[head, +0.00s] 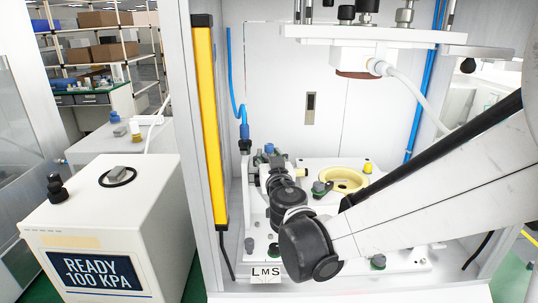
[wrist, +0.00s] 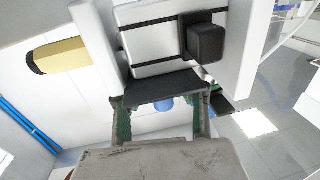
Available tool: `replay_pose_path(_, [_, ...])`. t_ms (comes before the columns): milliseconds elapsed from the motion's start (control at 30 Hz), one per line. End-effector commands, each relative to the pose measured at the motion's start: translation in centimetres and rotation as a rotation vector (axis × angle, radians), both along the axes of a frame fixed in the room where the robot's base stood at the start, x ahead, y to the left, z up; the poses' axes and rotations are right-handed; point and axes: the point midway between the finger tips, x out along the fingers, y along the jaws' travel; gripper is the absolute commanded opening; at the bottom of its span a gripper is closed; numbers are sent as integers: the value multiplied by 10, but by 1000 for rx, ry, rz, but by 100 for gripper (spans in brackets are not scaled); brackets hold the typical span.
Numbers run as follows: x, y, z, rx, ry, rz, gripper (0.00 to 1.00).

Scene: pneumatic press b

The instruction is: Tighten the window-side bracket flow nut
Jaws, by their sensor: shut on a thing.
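My gripper (head: 268,166) reaches into the press cabinet, at the left of the white fixture base. In the wrist view my gripper (wrist: 163,108) has a green-padded finger on each side of a small blue part (wrist: 165,104), which I take to be the flow nut. It is shut on this part, but the contact is mostly hidden. In the head view, small blue parts (head: 269,149) show just behind my gripper, and my wrist covers much of the bracket. I cannot tell whether the nut is fully seated.
A cream ring (head: 343,181) and a green-and-grey knob (head: 320,188) lie right of my gripper. The press head (head: 355,58) hangs above. A yellow light bar (head: 209,120) stands at the left edge. A white control box (head: 105,205) reads READY 100 KPA.

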Motion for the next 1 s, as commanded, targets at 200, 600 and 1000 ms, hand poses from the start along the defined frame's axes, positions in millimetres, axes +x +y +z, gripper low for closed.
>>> replay_pose_path(200, [0,2,-1,0,0,-121,1])
replay_pose_path(600, [0,0,0,0,0,-242,1])
replay_pose_path(1000, [0,0,0,0,0,-241,50])
